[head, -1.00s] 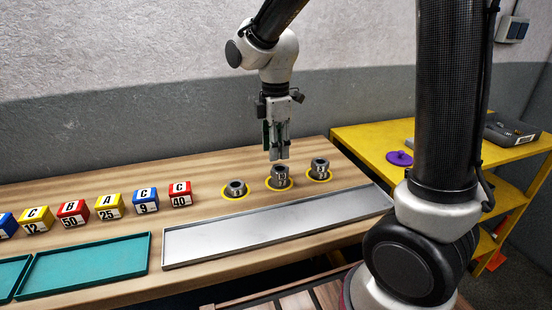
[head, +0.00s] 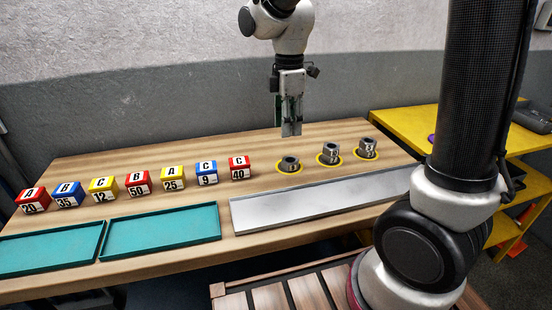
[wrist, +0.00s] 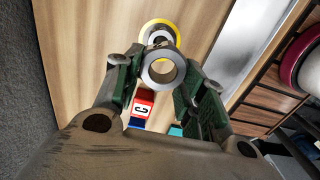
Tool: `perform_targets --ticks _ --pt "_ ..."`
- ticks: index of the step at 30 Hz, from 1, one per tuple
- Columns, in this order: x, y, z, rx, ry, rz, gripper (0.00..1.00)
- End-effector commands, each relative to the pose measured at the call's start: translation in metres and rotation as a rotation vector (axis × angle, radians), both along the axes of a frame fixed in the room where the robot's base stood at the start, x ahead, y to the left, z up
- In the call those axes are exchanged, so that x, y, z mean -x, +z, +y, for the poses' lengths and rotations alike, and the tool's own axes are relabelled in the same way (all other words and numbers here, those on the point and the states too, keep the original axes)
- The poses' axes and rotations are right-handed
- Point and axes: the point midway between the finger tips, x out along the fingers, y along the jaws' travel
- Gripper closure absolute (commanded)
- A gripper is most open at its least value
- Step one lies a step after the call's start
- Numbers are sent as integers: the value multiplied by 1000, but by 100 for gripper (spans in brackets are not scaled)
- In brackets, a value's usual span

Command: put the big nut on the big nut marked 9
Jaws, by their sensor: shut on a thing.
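My gripper (head: 291,131) hangs above the wooden bench, pointing down. In the wrist view my gripper (wrist: 160,80) is shut on a grey metal nut (wrist: 162,54), whose round hole faces the camera. Three grey nuts stand on yellow rings on the bench: a left one (head: 289,163), a middle one (head: 329,153) and a right one (head: 366,148). Their dark marks are too small to read surely. My gripper is above and apart from the left one. One yellow ring (wrist: 147,29) shows beyond the held nut.
A long silver tray (head: 320,201) lies in front of the nuts. Several lettered and numbered blocks, including a red C 40 block (head: 239,167), stand to the left, behind a teal tray (head: 160,236). A yellow table (head: 405,122) stands at the right. The bench behind the nuts is clear.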

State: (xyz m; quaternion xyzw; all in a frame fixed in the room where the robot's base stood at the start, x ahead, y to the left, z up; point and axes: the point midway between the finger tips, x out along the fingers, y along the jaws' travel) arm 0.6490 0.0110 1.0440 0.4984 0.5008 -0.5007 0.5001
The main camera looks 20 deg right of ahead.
Motion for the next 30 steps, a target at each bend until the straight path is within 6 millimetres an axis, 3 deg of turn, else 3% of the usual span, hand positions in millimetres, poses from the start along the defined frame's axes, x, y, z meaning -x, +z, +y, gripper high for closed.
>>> perform_targets --ticks 6,16,28,29,30 --pt "0 -41 0 0 -2 0 89" --pt "0 -83 0 0 -2 -1 89" --pt "-1 -89 0 -1 -2 -4 89" --pt "-1 -89 0 -1 -2 -3 58" --pt "-1 -89 0 -2 -2 -4 50"
